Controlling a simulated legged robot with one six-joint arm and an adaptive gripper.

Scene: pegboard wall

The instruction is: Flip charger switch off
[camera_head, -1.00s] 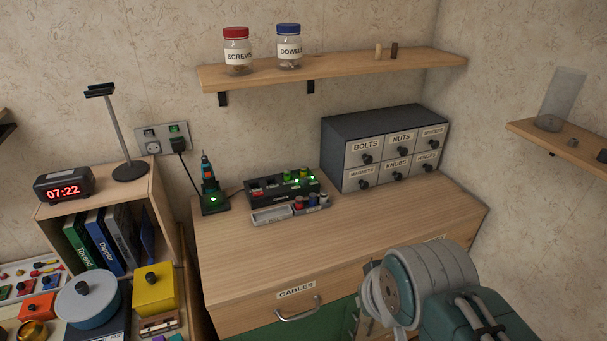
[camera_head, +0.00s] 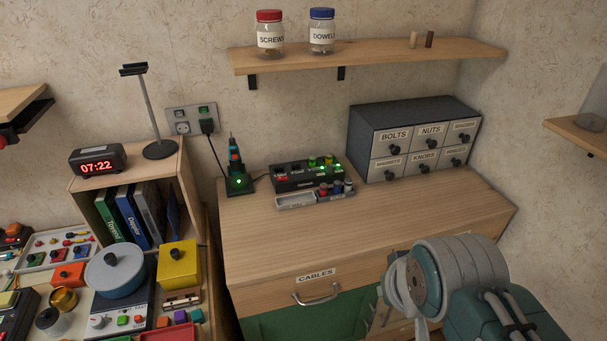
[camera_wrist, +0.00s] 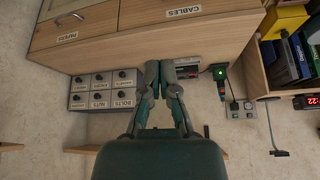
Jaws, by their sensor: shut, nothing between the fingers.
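The wall socket plate (camera_head: 171,121) is at the left of the workbench in the head view. A black charger plug (camera_head: 207,127) fills its right socket, with a green switch (camera_head: 204,110) just above. The left socket is empty. The cordless screwdriver (camera_head: 234,150) stands upright in its charger (camera_head: 239,184), whose green light is lit. The wrist view shows the plate (camera_wrist: 242,109) upside down at right, and the lit charger (camera_wrist: 219,73). My gripper (camera_wrist: 160,66) is shut and empty, well apart from the plate. Its fingers do not show in the head view.
A clock (camera_head: 98,160) and a lamp-like stand (camera_head: 159,149) sit on the bookshelf unit left of the plate. A black organiser (camera_head: 300,178), a drawer cabinet (camera_head: 415,140) and a wall shelf (camera_head: 370,55) are to the right. The bench front is clear.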

